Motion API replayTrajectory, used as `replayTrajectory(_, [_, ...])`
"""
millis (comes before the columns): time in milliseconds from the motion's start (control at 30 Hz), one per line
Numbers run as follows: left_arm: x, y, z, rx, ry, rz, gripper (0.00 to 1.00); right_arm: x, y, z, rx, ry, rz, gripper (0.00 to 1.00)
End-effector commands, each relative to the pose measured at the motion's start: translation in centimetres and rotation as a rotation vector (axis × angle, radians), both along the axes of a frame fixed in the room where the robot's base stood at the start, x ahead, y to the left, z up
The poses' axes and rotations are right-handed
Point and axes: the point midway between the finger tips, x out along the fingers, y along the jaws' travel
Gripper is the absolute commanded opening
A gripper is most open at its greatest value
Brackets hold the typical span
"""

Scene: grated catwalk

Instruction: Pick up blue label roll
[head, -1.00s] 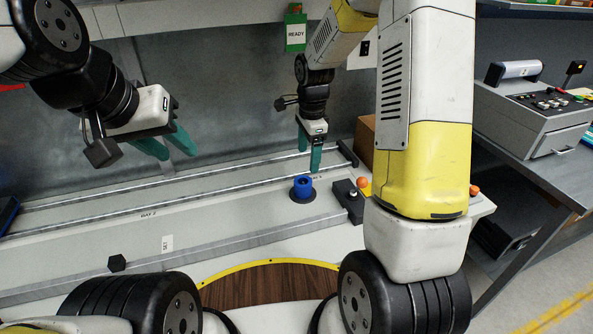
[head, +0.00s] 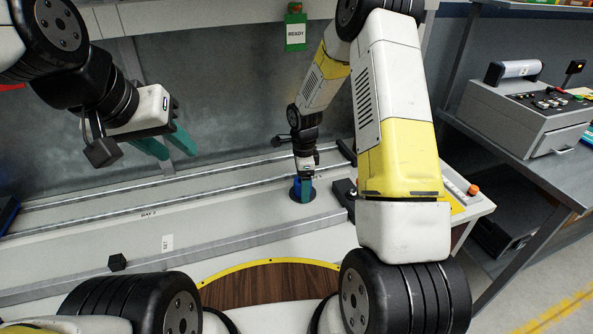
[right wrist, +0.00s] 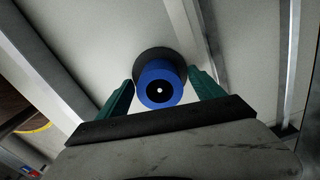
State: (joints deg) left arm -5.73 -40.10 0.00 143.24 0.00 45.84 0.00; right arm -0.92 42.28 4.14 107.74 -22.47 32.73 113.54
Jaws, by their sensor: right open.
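The blue label roll (head: 296,190) stands on a dark round base (head: 313,193) on the workbench, partly hidden by my right gripper in the head view. In the right wrist view the blue roll (right wrist: 160,84) shows end-on with a dark centre, between the two green fingers. My right gripper (head: 304,191) is open, pointing down, with its fingers on either side of the roll. A narrow gap shows between the roll and each finger. My left gripper (head: 168,146) is open and empty, held above the left part of the bench.
Metal rails (head: 130,196) run along the bench. A black block (head: 342,192) stands just right of the roll. A green READY tag (head: 295,31) hangs behind. A grey control console (head: 525,105) stands on the right table.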

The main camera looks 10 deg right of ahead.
Motion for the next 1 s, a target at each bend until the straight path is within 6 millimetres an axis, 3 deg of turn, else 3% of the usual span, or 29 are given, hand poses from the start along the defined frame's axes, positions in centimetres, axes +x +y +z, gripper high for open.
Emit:
replayTrajectory(133, [0.0,0.0,0.0,0.0,0.0,0.0,0.36,0.0,0.0,0.0,0.0,0.0,0.0,0.77])
replayTrajectory(167, [0.0,0.0,0.0,0.0,0.0,0.0,0.36,0.0,0.0,0.0,0.0,0.0,0.0,0.73])
replayTrajectory(500, [0.0,0.0,0.0,0.0,0.0,0.0,0.36,0.0,0.0,0.1,0.0,0.0,0.001,0.09])
replayTrajectory(767, [0.0,0.0,0.0,0.0,0.0,0.0,0.36,0.1,0.0,0.4,0.0,-0.002,0.001,0.09])
replayTrajectory(1000, [0.0,0.0,0.0,0.0,0.0,0.0,0.36,0.1,0.0,4.5,0.0,-0.005,0.001,0.09])
